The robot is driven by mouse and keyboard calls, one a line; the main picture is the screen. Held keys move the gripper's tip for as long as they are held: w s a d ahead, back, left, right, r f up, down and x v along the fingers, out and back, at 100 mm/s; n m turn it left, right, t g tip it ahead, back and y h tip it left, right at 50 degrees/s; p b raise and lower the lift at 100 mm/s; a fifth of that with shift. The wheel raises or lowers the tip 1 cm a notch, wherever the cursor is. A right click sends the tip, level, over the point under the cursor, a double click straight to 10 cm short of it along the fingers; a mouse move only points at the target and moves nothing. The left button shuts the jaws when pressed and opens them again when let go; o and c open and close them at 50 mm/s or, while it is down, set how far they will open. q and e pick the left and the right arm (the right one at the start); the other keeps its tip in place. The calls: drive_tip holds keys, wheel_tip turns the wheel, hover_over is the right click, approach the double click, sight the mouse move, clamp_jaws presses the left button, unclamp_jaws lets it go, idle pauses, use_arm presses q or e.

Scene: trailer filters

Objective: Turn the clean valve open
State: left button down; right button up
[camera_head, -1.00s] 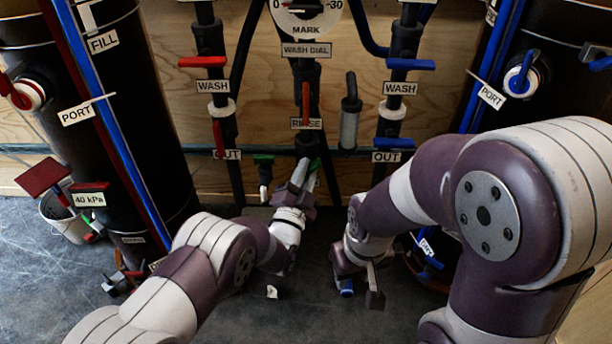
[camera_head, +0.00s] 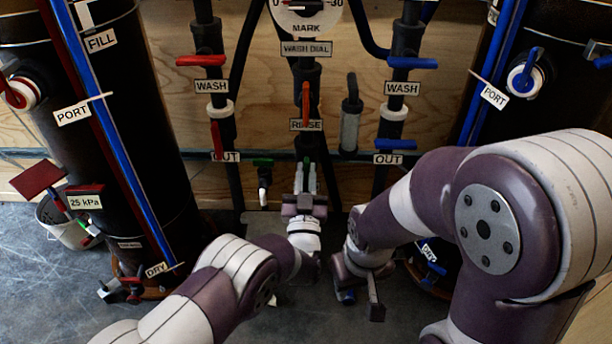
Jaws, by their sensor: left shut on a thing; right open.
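My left gripper (camera_head: 305,180) is at the bottom of the central pipe, below the orange rinse handle (camera_head: 306,100). It points up at the pipe and is shut on a green handle (camera_head: 306,184), which shows as a narrow upright strip between the fingers. No "clean" label is readable, and the fingers hide most of this handle. Another green handle (camera_head: 263,162) sits crosswise on a small tap to the left, apart from the gripper. My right gripper (camera_head: 362,296) is low over the floor at right of centre, open, with nothing visible between its fingers.
Red wash (camera_head: 202,60) and blue wash (camera_head: 413,62) handles lie crosswise. The red out handle (camera_head: 217,140) is upright; the blue out handle (camera_head: 395,144) is crosswise. Black tanks (camera_head: 130,130) flank the pipes. A bucket (camera_head: 66,222) stands at far left. Bare floor shows at lower left.

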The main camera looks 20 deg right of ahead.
use_arm(q)
drive_tip(key=shift+f+n, duration=0.1)
drive_tip(key=shift+n, duration=0.2)
drive_tip(key=c, duration=1.2)
unclamp_jaws()
drive_tip(key=shift+o, duration=0.2)
drive_tip(key=shift+s, duration=0.1)
drive_tip(key=p+v, duration=0.2)
drive_tip(key=v, duration=0.1)
drive_tip(key=p+v, duration=0.1)
drive_tip(key=v, duration=0.1)
drive_tip(key=shift+s+r, duration=0.15)
drive_tip(key=shift+r, duration=0.15)
drive_tip(key=p, duration=0.2)
approach(306, 178)
drive_tip(key=s+f, duration=0.1)
drive_tip(key=s, duration=0.1)
drive_tip(key=shift+w+a+f, duration=0.1)
drive_tip(key=shift+w+f, duration=0.15)
